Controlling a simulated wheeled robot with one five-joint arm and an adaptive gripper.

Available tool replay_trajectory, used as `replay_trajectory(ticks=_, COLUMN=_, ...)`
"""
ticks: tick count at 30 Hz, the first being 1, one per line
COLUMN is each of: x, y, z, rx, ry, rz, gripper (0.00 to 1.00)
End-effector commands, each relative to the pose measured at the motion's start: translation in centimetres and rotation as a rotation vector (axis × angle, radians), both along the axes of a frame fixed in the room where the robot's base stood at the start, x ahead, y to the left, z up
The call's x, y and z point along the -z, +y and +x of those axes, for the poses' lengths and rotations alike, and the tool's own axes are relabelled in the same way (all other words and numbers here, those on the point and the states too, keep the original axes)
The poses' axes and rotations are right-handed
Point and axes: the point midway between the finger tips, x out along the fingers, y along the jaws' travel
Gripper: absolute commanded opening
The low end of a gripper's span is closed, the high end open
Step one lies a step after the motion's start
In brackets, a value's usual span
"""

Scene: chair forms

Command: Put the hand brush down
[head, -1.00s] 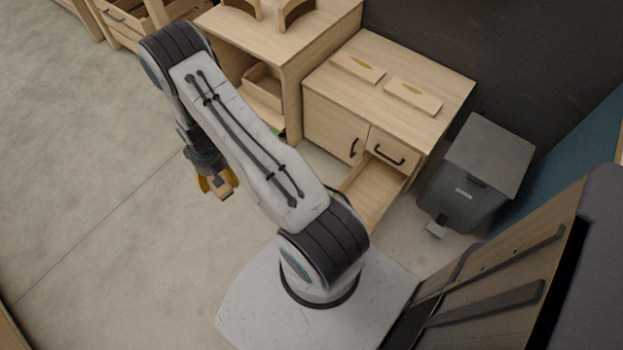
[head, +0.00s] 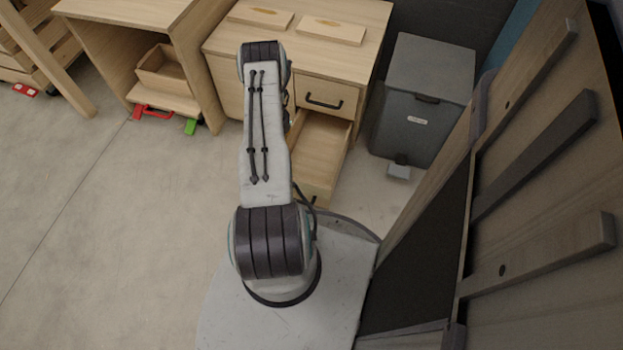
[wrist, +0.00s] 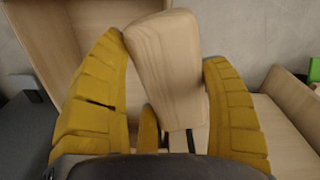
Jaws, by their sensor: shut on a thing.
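My gripper (wrist: 165,50) has yellow ribbed fingers. In the wrist view they are closed on a pale wooden piece, which I take to be the hand brush (wrist: 168,70). It stands tilted between the fingers, and its lower end is partly hidden by the gripper. I cannot make out bristles. In the head view my arm reaches up the picture to the wooden cabinet, and it hides the gripper and the brush. Below the cabinet top, a drawer (head: 320,142) is pulled open to the right of my arm.
The cabinet top (head: 345,52) carries two flat wooden blocks (head: 262,15) (head: 331,31). A grey pedal bin (head: 425,95) stands to its right. A wooden unit with a small box (head: 163,70) is at left, with red (head: 153,112) and green (head: 190,126) pieces.

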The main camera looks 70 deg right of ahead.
Motion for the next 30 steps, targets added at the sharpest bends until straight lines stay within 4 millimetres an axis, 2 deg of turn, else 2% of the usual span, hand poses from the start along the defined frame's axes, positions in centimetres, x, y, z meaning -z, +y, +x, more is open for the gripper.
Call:
replay_trajectory(ticks=1, x=2.3, y=-1.1, z=-1.9, rx=0.049, ry=0.0, rz=-0.001, gripper=0.39)
replay_trajectory(ticks=3, x=3.8, y=-2.1, z=-3.9, rx=0.103, ry=0.0, rz=-0.001, gripper=0.39)
replay_trajectory(ticks=9, x=6.8, y=-3.9, z=-8.5, rx=0.217, ry=-0.001, rz=-0.002, gripper=0.39)
replay_trajectory(ticks=12, x=7.6, y=-4.4, z=-9.9, rx=0.251, ry=-0.001, rz=-0.002, gripper=0.39)
replay_trajectory(ticks=18, x=8.8, y=-4.7, z=-11.2, rx=0.281, ry=0.0, rz=-0.001, gripper=0.39)
replay_trajectory(ticks=30, x=13.0, y=-4.7, z=-11.2, rx=0.282, ry=0.0, rz=-0.001, gripper=0.39)
